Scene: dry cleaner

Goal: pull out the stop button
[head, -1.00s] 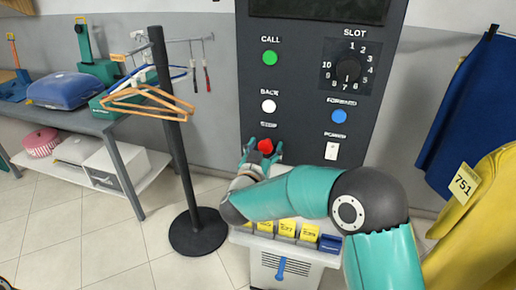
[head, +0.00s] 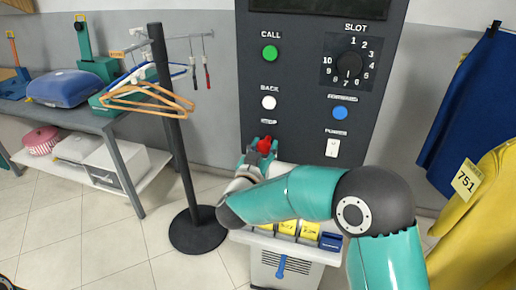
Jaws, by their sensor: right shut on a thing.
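The red stop button (head: 264,144) is low on the left of the dark control panel (head: 300,125), under the STOP label. My right gripper (head: 260,152) is at the button with its fingers closed around it. The fingers and hand hide the lower part of the button and the panel behind. I cannot tell from this angle how far the button stands out. My left gripper is not in view.
Above the stop button are a white BACK button (head: 269,102) and a green CALL button (head: 270,53). A slot dial (head: 349,65), blue FORWARD button (head: 340,113) and white power switch (head: 332,147) are to the right. A hanger stand (head: 187,165) stands left; yellow clothing (head: 485,225) hangs right.

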